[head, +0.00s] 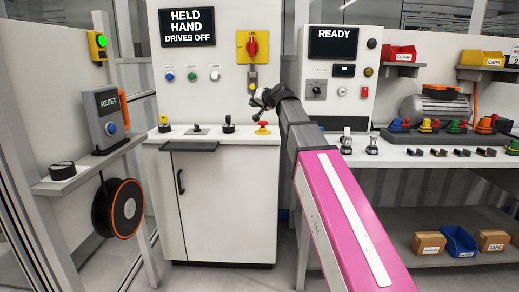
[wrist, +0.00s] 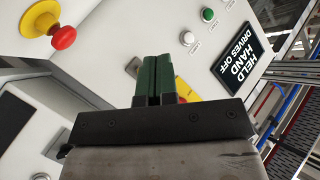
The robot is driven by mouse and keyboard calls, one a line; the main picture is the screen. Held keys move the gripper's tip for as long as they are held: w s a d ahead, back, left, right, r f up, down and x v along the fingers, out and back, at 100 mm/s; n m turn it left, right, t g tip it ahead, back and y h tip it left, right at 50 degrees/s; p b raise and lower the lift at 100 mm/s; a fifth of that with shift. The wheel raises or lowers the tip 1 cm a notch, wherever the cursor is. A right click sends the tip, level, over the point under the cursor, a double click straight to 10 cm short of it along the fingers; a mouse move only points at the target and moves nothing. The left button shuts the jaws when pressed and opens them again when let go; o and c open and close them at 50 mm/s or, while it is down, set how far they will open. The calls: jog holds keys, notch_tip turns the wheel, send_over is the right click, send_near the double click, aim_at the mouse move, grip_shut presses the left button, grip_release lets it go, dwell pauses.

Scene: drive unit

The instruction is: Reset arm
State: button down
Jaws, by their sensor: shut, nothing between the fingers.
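My gripper (head: 259,100) is in front of the white cabinet's upright panel, below the yellow plate with the red rotary switch (head: 252,45) and above the red mushroom button (head: 263,127). In the wrist view its dark green fingers (wrist: 153,75) are together, with nothing between them. The red button on its yellow base (wrist: 60,32) shows at the upper left there. A black sign (head: 187,27) reads "HELD HAND DRIVES OFF"; it also shows in the wrist view (wrist: 241,49). A grey box marked RESET (head: 104,115) with a blue button stands on the left shelf.
Black knobs (head: 229,125) stand on the console ledge. A second panel at the right has a sign (head: 333,43) reading "READY". The right bench (head: 400,160) holds a motor and several coloured parts. A cable reel (head: 118,208) hangs below the left shelf.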

jog(key=s+d+f+g+h, duration=0.2)
jog(key=s+d+f, duration=0.2)
jog(key=f, duration=0.7)
jog(key=s+d+f+g+h, duration=0.2)
jog(key=s+d+f, duration=0.1)
jog(key=f, duration=0.9)
jog(key=s+d+f+g+h, duration=0.15)
jog(key=s+d+f, duration=0.25)
jog(key=f, duration=0.7)
jog(key=s+d+f+g+h, duration=0.1)
jog(key=s+d+f, duration=0.2)
jog(key=s+f, duration=0.3)
jog(key=s+d+f+g+h, duration=0.2)
jog(key=s+d+f, duration=0.2)
jog(key=s+f, duration=0.3)
jog(key=s+d+f+m+g+h, duration=0.1)
jog(key=s+d+f+g, duration=0.1)
jog(key=s+f, duration=0.4)
jog(key=shift+s+d+f, duration=0.35)
jog(key=shift+d+f, duration=0.4)
jog(key=shift+f, duration=0.15)
jog(key=shift+a+g+h, duration=0.1)
jog(key=shift+g+h, duration=0.15)
